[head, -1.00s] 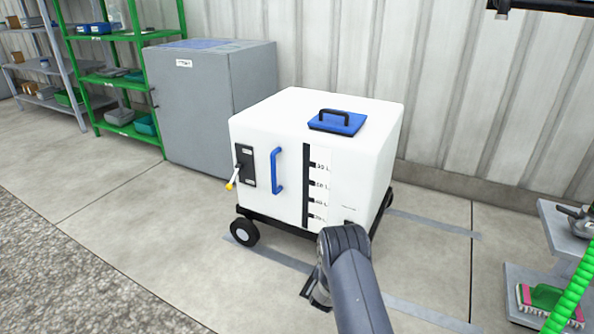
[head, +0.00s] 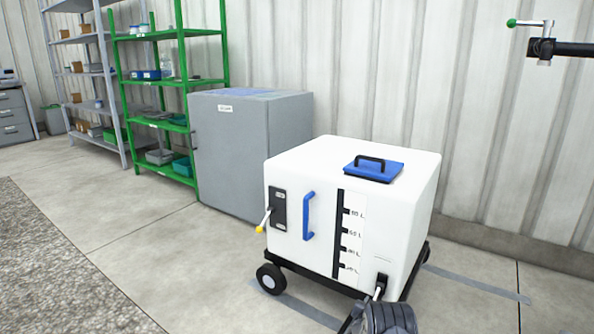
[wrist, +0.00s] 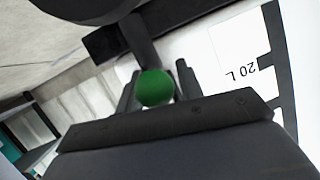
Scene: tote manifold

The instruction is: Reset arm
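The white tote (head: 310,165) stands on a black wheeled base, with a blue lid and a scale on its front. A small outlet fitting with a metal lever (head: 378,292) is at its lower right corner, partly hidden by my arm. In the wrist view a green ball knob (wrist: 155,89) sits between the two dark fingers of my gripper (wrist: 157,88). The fingers are apart, one on each side of the knob. Whether they press on it cannot be told. In the head view my gripper is hidden or out of frame at the bottom.
A yellow-tipped lever (head: 262,222) and a blue handle (head: 308,216) stick out from the tote's front. A grey cabinet (head: 245,150) and green shelving (head: 185,90) stand behind. A pipe with a green-knobbed valve (head: 541,46) is at upper right. The floor at left is clear.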

